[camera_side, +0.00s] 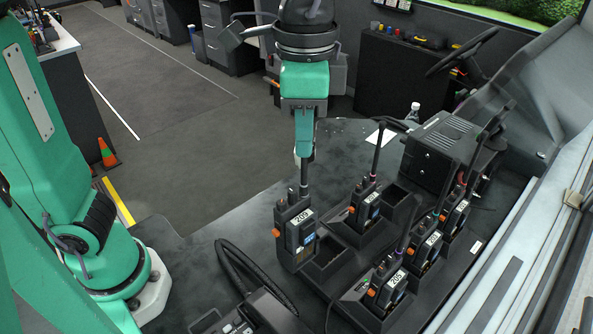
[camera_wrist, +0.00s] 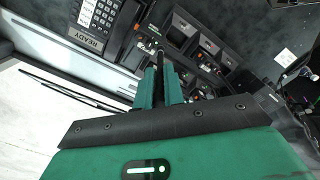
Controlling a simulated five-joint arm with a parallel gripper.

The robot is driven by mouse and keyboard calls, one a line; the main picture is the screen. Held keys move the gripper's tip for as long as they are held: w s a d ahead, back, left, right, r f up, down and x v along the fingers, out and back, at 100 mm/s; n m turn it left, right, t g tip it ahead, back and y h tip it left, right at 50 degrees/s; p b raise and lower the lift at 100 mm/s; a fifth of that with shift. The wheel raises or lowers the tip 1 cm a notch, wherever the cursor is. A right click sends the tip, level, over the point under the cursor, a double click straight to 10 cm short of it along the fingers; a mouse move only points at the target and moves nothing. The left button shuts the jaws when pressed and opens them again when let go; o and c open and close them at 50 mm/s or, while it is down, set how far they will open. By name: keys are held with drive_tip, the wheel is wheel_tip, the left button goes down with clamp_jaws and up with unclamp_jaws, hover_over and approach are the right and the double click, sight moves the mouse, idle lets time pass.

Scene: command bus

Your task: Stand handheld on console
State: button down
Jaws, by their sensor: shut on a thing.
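A black handheld radio (camera_side: 297,235) labelled 209, with an orange knob, is upright at the left edge of the charging docks in the side view. My gripper (camera_side: 304,150) is above it, shut on its long thin antenna, which shows between the green fingers in the wrist view (camera_wrist: 160,62). The radio's body is mostly hidden in the wrist view. An empty dock pocket (camera_side: 328,254) is just right of the radio. The dark console (camera_side: 250,228) spreads beneath; I cannot tell whether the radio's base touches it.
Several other handhelds stand in docks, including one at the back (camera_side: 364,203) and one in front (camera_side: 386,288). Their antennas stick up. A black box unit (camera_side: 440,150) stands behind right. A coiled cord (camera_side: 245,275) and keypad phone (camera_wrist: 98,18) are near. Bare console lies left of the radio.

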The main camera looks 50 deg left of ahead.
drive_tip(key=w+a+f, duration=0.1)
drive_tip(key=a, duration=0.9)
drive_tip(key=shift+w+a+f, duration=0.1)
drive_tip(key=shift+f, duration=0.05)
drive_tip(key=w+a+f, duration=0.6)
drive_tip(key=a+f, duration=0.3)
drive_tip(key=f, duration=0.2)
drive_tip(key=shift+w+a, duration=0.15)
drive_tip(key=shift+a, duration=0.05)
idle(0.3)
drive_tip(key=c, duration=1.9)
unclamp_jaws()
drive_tip(key=shift+f, duration=0.1)
drive_tip(key=shift+c, duration=0.2)
drive_tip(key=o, duration=0.4)
drive_tip(key=shift+o, duration=0.2)
